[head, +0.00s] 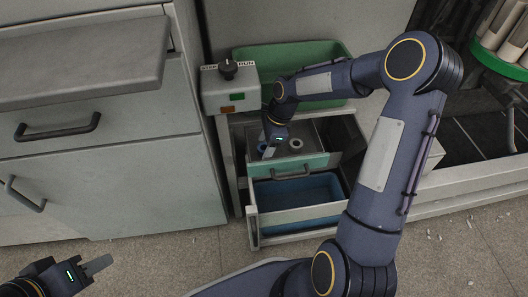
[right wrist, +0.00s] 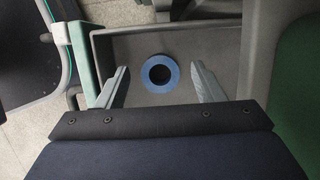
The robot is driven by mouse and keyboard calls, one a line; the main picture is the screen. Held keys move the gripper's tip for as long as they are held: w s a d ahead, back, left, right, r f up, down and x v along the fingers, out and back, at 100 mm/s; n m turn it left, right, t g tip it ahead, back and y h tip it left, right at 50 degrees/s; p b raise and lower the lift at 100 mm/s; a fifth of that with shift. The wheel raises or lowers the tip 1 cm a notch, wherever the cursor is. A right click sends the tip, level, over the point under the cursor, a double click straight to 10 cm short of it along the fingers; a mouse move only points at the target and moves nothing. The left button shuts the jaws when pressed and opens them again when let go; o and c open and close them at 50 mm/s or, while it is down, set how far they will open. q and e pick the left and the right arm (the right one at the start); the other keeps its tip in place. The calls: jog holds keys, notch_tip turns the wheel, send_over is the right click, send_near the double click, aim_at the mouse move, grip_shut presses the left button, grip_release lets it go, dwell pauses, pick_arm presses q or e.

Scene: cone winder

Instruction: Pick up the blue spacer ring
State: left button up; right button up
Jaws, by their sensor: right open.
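The blue spacer ring (right wrist: 147,75) lies flat on the grey floor of a drawer compartment (right wrist: 125,42) in the right wrist view. My right gripper (right wrist: 161,78) is open, with one finger to each side of the ring and gaps on both sides; how far above it the fingertips are, I cannot tell. In the head view my right gripper (head: 268,149) reaches down into the open upper drawer (head: 318,161). A small grey ring-like part (head: 295,144) shows beside it there. My left gripper (head: 97,265) is at the lower left, away from the drawers; its opening is unclear.
Below the upper drawer, a lower drawer (head: 300,215) with a blue inside stands open. A green bin (head: 342,55) is behind my right forearm. A control box (head: 228,95) with a knob stands left of the drawers. Grey cabinets (head: 110,190) fill the left.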

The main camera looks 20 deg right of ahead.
jog(key=shift+f, duration=0.5)
jog(key=shift+c, duration=0.3)
jog(key=c, duration=1)
jog(key=shift+r, duration=0.1)
